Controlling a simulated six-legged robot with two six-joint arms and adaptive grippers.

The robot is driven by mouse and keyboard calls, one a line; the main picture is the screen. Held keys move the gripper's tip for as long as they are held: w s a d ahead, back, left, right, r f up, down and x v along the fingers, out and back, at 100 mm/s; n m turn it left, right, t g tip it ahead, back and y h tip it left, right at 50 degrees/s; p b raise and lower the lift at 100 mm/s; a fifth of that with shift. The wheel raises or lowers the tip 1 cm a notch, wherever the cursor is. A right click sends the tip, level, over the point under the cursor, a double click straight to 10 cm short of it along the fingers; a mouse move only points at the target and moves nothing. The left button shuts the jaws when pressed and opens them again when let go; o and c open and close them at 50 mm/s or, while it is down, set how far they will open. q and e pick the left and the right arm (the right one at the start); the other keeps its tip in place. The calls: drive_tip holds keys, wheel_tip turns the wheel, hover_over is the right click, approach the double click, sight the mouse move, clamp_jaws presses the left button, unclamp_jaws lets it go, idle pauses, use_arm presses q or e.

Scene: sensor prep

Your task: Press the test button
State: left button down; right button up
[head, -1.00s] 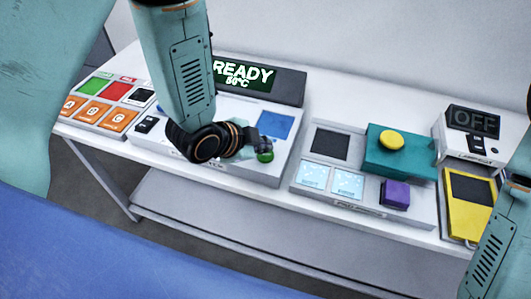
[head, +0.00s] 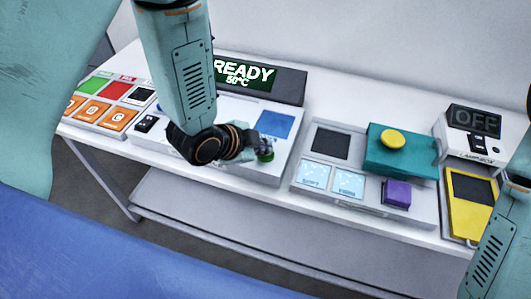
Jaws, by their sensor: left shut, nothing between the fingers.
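A green round button (head: 267,157) sits at the front of the white unit with the READY 50°C display (head: 245,74). My left gripper (head: 264,151) is shut and empty, its tip right over this button and hiding part of it. I cannot tell whether the tip touches it. A yellow round button (head: 392,138) stands on a teal box (head: 380,160) further right. I cannot read a test label on either button. My right gripper is out of view; only part of its arm shows at the right edge.
A blue square pad (head: 276,124) lies behind the green button. A purple block (head: 396,193) sits on the grey tray (head: 425,206). An OFF display unit (head: 474,122) and a yellow-framed device (head: 459,216) stand at right. Coloured tiles (head: 97,86) lie at far left.

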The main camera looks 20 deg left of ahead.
sight(263, 156)
use_arm(q)
drive_tip(key=shift+d, duration=0.1)
drive_tip(key=shift+f+b, duration=0.35)
drive_tip(key=shift+f, duration=0.1)
idle(0.7)
drive_tip(key=shift+r, duration=0.15)
drive_tip(key=shift+r+p, duration=0.75)
drive_tip(key=shift+p, duration=0.05)
wheel_tip(263, 156, up, 5)
drive_tip(key=p, duration=0.4)
drive_tip(key=shift+p, duration=0.3)
idle(0.5)
